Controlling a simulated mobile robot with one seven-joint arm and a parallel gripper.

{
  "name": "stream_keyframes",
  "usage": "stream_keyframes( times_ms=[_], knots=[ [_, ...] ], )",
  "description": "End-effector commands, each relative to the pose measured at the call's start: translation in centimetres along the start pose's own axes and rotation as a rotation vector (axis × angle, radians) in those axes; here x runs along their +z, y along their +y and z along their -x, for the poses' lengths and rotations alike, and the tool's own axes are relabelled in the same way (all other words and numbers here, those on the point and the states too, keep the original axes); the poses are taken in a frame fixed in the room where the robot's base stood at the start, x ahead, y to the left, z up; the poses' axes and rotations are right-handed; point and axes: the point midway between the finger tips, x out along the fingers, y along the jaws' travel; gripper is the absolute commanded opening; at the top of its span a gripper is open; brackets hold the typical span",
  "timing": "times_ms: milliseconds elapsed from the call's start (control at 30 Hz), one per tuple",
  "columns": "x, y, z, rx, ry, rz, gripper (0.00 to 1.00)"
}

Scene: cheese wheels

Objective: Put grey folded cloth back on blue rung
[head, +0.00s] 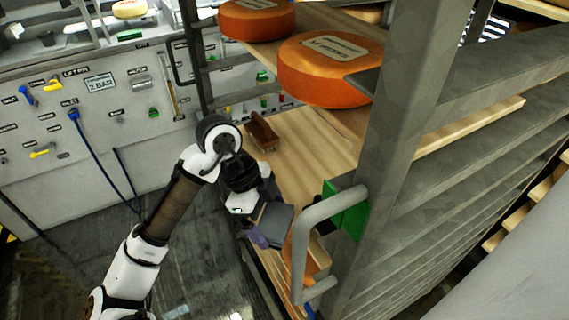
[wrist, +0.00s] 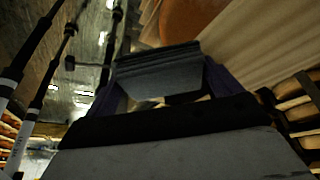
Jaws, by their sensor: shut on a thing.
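My gripper (head: 262,232), with purple fingers, is shut on the grey folded cloth (head: 277,219). It holds the cloth beside the shelf rack, left of a grey tubular handle. In the wrist view the cloth (wrist: 160,78) sits between the purple fingers, its folded layers facing the camera. A small blue part (head: 309,311) shows low on the rack, below the handle; I cannot tell whether it is the blue rung. Most of the rack's near side below the cloth is hidden.
The handle (head: 300,250) and a grey post (head: 395,150) stand close right of the cloth, with a green plate (head: 347,212) between them. Orange cheese wheels (head: 325,85) rest on wooden shelves. A brown brush-like object (head: 263,133) lies on a board. The floor at left is open.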

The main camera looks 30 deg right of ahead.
Motion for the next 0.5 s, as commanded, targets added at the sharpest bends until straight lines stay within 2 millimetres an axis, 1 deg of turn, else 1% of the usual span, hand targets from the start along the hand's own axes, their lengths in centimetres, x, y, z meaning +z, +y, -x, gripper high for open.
stream_keyframes(
  times_ms=[133, 233, 367, 500],
  knots=[
    [0.0, -0.4, 0.1, -0.001, 0.001, 0.001, 0.72],
    [0.0, -1.9, 0.3, 0.001, 0.002, -0.001, 0.72],
    [0.1, -5.3, 0.5, 0.002, 0.003, 0.001, 0.72],
    [0.4, -9.1, 0.5, 0.003, 0.003, 0.001, 0.72]
  ],
)
